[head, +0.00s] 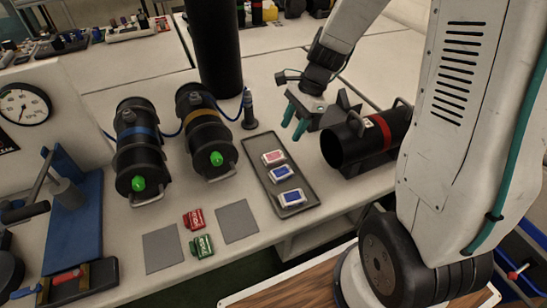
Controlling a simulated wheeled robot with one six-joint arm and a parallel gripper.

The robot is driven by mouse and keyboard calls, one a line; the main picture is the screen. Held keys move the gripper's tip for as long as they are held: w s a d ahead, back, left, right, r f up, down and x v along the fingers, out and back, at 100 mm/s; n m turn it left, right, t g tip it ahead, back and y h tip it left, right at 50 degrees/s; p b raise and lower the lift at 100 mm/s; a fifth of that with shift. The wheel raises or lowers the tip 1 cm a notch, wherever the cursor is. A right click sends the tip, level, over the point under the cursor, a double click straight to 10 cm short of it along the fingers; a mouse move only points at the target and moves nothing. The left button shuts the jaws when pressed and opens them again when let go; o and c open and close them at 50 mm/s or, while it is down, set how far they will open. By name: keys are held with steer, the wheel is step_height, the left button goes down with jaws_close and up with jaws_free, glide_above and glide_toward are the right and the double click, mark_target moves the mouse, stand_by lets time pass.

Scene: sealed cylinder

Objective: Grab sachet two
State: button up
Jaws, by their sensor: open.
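Three sachets lie in a row on a dark grey tray (256,158) near the middle of the table. The far sachet (274,157) has a red or pink label. The middle sachet (283,172) and the near sachet (292,198) have blue labels. No number is readable on any of them, so I cannot tell which is sachet two. My gripper (295,123) has green fingers pointing down, spread open and empty. In the picture it appears beyond and slightly right of the far sachet, and it is apart from all of them.
An open black cylinder with a red band (377,130) lies right of the tray. Red (194,219) and green (202,245) items lie between two grey pads (162,249) (237,221). A black column (216,50) rises behind.

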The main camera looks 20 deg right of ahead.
mark_target(282, 153)
steer(key=shift+m, duration=0.4)
steer(key=x, duration=0.3)
steer(key=d+x, duration=0.1)
steer(key=x, duration=0.5)
steer(key=shift+w+d+f, duration=0.25)
steer(key=shift+w, duration=0.1)
steer(key=shift+c, duration=0.3)
steer(key=c, duration=0.5)
